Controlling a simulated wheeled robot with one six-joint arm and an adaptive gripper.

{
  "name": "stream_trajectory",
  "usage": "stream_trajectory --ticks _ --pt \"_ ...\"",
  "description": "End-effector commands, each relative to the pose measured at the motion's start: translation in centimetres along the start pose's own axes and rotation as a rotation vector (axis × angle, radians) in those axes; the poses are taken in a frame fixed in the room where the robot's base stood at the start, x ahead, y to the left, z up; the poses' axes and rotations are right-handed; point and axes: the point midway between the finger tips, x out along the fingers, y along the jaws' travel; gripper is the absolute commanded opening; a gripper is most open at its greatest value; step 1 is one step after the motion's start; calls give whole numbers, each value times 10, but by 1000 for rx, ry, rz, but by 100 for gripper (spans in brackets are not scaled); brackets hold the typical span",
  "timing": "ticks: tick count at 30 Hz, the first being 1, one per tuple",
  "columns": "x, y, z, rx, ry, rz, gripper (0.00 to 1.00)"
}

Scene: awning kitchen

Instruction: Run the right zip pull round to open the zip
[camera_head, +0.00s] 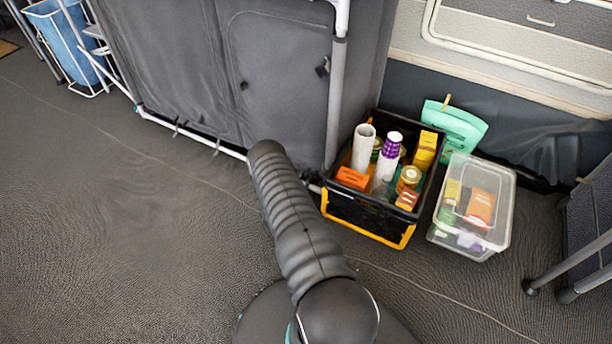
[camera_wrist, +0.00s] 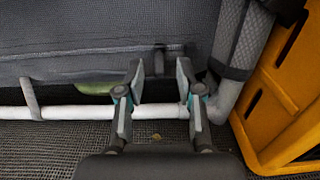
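The grey fabric cupboard (camera_head: 275,75) has an arched zip seam on its front panel. A dark tab (camera_head: 322,68) at the panel's right looks like the right zip pull, and a smaller dark tab (camera_head: 243,86) sits at the left. In the wrist view my gripper (camera_wrist: 160,68) is open at the cupboard's lower edge (camera_wrist: 60,67). A small dark tab (camera_wrist: 160,60) shows between and just beyond the fingertips; I cannot tell whether it is a zip pull. No grip on it shows. In the head view my arm hides the gripper.
A white rail (camera_wrist: 80,112) runs along the cupboard's foot, below the fabric. A black and yellow crate (camera_head: 368,218) of groceries stands close at the right, its yellow side (camera_wrist: 285,110) near my gripper. A clear box (camera_head: 497,225) stands beyond it. The floor (camera_head: 120,240) at left is clear.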

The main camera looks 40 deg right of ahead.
Motion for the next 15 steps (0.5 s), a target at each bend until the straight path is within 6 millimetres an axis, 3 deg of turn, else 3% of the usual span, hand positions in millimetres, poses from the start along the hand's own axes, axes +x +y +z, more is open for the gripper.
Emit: stream_trajectory --ticks 6,15 --pt "18 0 0 0 0 0 36" --pt "20 0 0 -1 0 1 36"
